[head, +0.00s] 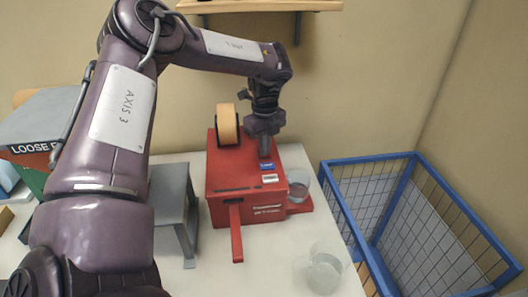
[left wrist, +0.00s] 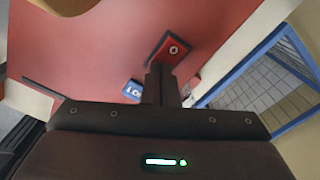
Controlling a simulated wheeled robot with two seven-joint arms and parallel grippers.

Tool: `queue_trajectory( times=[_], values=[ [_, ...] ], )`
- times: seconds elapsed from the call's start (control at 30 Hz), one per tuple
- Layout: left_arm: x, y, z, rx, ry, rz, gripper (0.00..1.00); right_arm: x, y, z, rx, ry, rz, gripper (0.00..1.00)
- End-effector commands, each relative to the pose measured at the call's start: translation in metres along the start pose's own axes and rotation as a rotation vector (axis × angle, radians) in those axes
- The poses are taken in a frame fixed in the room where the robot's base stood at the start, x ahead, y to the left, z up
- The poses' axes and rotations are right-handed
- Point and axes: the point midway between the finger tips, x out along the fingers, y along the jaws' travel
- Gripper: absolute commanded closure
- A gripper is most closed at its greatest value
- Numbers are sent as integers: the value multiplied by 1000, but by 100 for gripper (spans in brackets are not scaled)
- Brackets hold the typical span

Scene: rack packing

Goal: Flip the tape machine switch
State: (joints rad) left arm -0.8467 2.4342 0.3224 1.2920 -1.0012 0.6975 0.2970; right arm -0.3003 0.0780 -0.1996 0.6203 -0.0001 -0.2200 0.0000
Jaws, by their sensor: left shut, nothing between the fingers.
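The red tape machine (head: 228,177) stands on the white table, with a tan tape roll (head: 227,124) at its top back. In the left wrist view its red top (left wrist: 100,45) fills much of the picture. A red switch in a dark frame (left wrist: 173,49), with a small round mark, lies just beyond my fingertips. My left gripper (head: 265,155) is shut and empty, pointing down at the machine's top; its closed fingers (left wrist: 160,82) overlap the switch's near edge in the picture. I cannot tell whether they touch it. In the head view the gripper hides the switch. My right gripper is not in view.
A blue wire basket (head: 345,163) stands to the right. Clear cups stand at the machine's right side (head: 299,186) and at the table's front (head: 323,272). A grey stand (head: 168,180) is left of the machine. A wooden shelf (head: 265,5) hangs above.

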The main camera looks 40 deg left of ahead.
Motion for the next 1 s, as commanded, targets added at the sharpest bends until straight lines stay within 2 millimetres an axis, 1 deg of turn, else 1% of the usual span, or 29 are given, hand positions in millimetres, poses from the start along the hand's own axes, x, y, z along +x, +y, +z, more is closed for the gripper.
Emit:
queue_trajectory(
  times=[0.1,0.27,1.0],
  values=[
    [2,0,0,0,-1,0,100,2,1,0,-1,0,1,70],
    [-2,0,0,0,-1,0,100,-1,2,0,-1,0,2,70],
    [-61,0,0,0,-1,0,100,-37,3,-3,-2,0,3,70]
  ],
)
